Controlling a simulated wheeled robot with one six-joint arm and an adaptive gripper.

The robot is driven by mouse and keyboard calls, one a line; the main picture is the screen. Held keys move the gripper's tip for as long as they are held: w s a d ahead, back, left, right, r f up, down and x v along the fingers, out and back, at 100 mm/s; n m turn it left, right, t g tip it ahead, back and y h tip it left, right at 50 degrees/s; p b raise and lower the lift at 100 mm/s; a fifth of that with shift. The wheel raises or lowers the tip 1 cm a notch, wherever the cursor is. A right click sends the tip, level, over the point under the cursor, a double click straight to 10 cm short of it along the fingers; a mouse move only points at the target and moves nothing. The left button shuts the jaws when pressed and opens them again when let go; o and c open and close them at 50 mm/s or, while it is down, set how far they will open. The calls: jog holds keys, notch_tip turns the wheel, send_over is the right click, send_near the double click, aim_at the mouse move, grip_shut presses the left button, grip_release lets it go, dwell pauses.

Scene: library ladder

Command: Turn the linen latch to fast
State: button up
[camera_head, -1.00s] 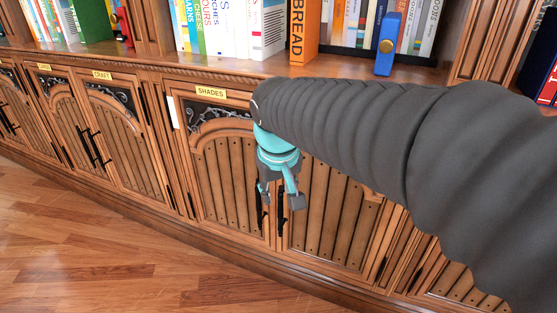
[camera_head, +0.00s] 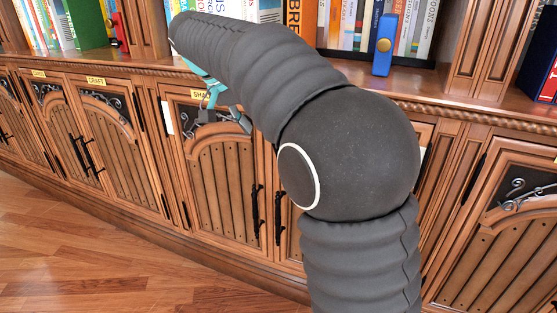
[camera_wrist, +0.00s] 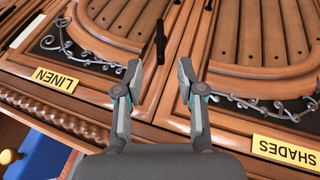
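The LINEN label (camera_wrist: 55,79) and part of its door (camera_wrist: 122,18) show at the left of the wrist view, where the labels appear upside down. A black upright bar (camera_wrist: 160,42) is on that door's edge beside the SHADES door; I cannot tell whether it is the latch or a handle. In the head view my arm hides most of the linen door; one black bar (camera_head: 278,218) shows at its edge. My gripper (camera_wrist: 160,68) is open and empty, its fingers apart. In the head view it (camera_head: 224,117) is in front of the upper SHADES door.
The SHADES label (camera_wrist: 285,150) and its door (camera_head: 215,180) are beside the linen door. A shelf with books (camera_head: 345,25) and a blue block with a gold knob (camera_head: 384,45) runs above. The wooden floor (camera_head: 80,240) is clear at the left.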

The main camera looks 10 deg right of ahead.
jog(key=b+x, duration=0.2)
jog(key=x, duration=1.1)
jog(key=shift+w+d+f+b, duration=0.1)
jog(key=shift+d+f+b, duration=0.05)
jog(key=shift+f+b, duration=0.2)
grip_shut()
